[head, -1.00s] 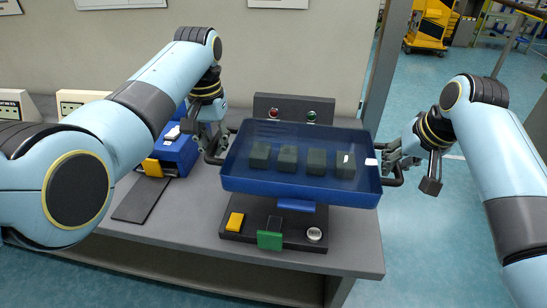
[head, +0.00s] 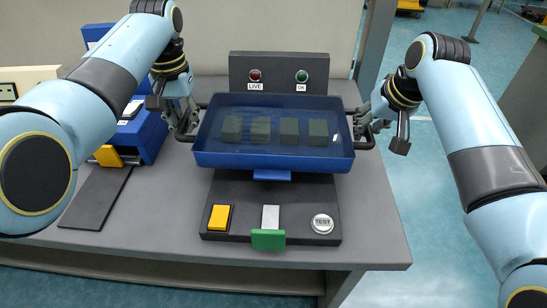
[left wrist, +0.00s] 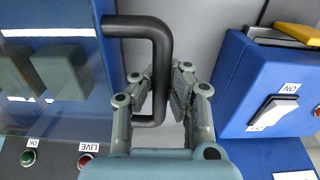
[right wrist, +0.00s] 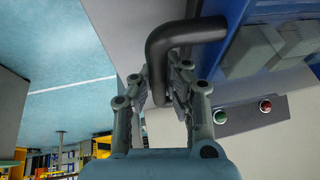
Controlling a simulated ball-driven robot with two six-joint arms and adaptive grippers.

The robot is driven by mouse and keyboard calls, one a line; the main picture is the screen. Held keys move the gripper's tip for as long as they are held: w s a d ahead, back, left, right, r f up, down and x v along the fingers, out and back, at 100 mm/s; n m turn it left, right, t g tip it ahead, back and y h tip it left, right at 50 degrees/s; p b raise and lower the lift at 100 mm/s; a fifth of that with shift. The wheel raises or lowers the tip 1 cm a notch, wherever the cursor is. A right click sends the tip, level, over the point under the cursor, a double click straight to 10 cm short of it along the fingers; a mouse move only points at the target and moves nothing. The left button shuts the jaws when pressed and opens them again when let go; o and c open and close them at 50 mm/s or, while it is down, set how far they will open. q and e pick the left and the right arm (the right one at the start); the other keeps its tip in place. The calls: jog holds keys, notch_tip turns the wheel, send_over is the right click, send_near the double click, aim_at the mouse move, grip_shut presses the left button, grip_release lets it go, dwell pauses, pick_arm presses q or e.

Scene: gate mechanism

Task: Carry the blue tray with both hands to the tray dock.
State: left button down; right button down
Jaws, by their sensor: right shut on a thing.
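The blue tray (head: 215,159) is level above a dark base (head: 325,190) on the grey table; I cannot tell whether it touches anything below. It carries several dark green blocks (head: 289,131). My left gripper (head: 185,130) is around the black handle (left wrist: 160,75) at the tray's left end, with a finger on each side of the bar. My right gripper (head: 368,118) is shut on the other black handle (right wrist: 172,45) at the right end. No part is labelled as the tray dock; a blue piece (head: 272,174) shows under the tray's front edge.
A panel with a red LIVE light (head: 255,76) and a green OK light (head: 302,76) stands behind the tray. A blue box (head: 150,135) stands left.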

pick_arm(q)
jog(key=shift+a+r, duration=0.15)
jog(key=shift+a, duration=0.05)
pick_arm(e)
jog(key=shift+d+r, duration=0.15)
jog(key=shift+d, duration=0.05)
